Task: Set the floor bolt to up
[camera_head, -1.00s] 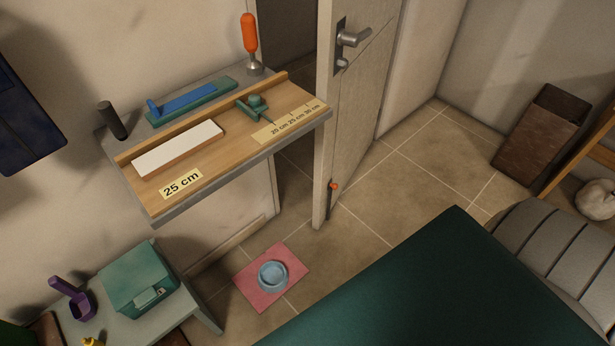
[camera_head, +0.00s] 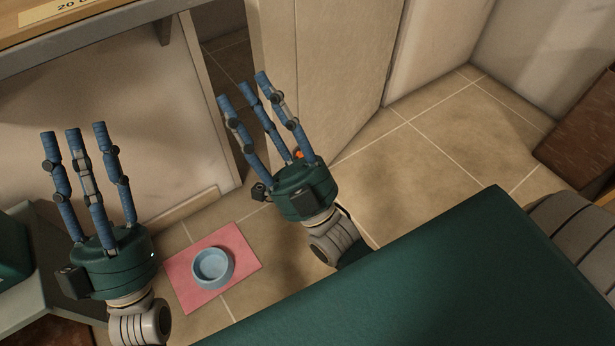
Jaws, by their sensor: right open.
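The floor bolt's orange knob (camera_head: 300,154) shows as a small spot at the foot of the door (camera_head: 335,80), mostly hidden behind my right gripper. Whether the bolt is up or down cannot be seen. My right gripper (camera_head: 262,100) is open and empty, its blue fingers spread and pointing up in the picture, in front of the door's lower edge. My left gripper (camera_head: 88,150) is open and empty at the left, with its fingers pointing up in front of the wall below the workbench.
A blue bowl (camera_head: 212,268) sits on a pink mat (camera_head: 185,285) on the floor between my grippers. The workbench (camera_head: 120,22) overhangs at upper left. A grey table (camera_head: 50,300) is at far left.

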